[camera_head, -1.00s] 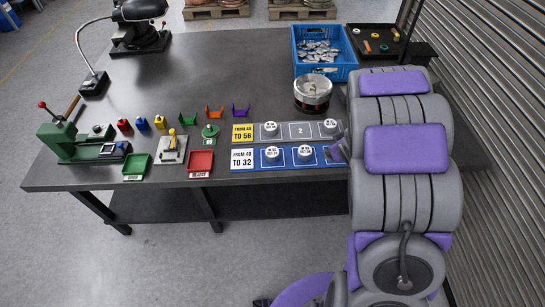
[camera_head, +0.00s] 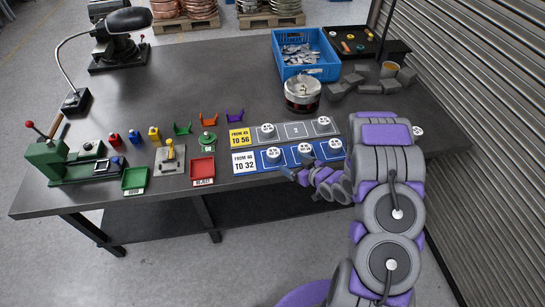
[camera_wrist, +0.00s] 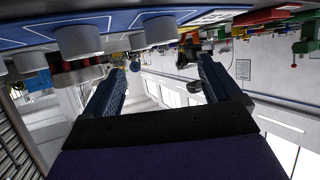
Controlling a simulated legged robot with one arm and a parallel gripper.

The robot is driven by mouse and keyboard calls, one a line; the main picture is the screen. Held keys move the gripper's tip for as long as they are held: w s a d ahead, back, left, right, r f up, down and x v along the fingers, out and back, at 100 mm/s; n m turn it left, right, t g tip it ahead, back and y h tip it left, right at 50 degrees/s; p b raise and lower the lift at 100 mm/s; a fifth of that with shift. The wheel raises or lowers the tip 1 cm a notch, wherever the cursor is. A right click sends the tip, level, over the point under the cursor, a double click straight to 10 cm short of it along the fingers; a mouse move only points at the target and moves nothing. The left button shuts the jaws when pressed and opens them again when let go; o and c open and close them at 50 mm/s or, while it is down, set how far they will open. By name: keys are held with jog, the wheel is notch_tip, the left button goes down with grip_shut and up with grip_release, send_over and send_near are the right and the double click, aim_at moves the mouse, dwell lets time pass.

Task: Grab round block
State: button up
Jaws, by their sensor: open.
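Several grey round blocks with white labelled tops stand on two boards. The blue board (camera_head: 255,169) carries a left block (camera_head: 272,154), a middle block (camera_head: 305,150) and a right block (camera_head: 335,146). The grey board (camera_head: 252,141) behind it carries a left block (camera_head: 267,130) and a right block (camera_head: 322,124). My gripper (camera_head: 289,170) is low at the front edge of the blue board, just in front of these blocks. In the wrist view, which looks upside down, my gripper (camera_wrist: 168,62) is open and empty, with blocks (camera_wrist: 78,39) above the fingers.
Another white-topped piece (camera_head: 417,131) lies right of my arm. A metal pot (camera_head: 302,94), blue crate (camera_head: 281,66) and grey blocks (camera_head: 362,81) stand behind. Red tray (camera_head: 203,171), green tray (camera_head: 136,181) and a green press (camera_head: 48,160) are left. A shutter wall bounds the right.

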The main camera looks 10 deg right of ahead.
aim_at(276, 154)
jog(key=x, duration=0.3)
jog(key=b+x, duration=0.1)
jog(key=x, duration=0.3)
jog(key=shift+w+d+f, duration=0.1)
jog(key=shift+w+f, duration=0.1)
jog(key=shift+w, duration=0.15)
jog(key=shift+a+b+x, duration=0.25)
jog(key=shift+b+x, duration=0.15)
jog(key=shift+x, duration=0.95)
jog(key=shift+a+b+x, duration=0.25)
jog(key=shift+b+x, duration=0.15)
jog(key=shift+x, duration=1)
jog(key=shift+s+d+r, duration=0.1)
jog(key=shift+s+r, duration=0.1)
jog(key=shift+r, duration=0.05)
jog(key=c, duration=1.2)
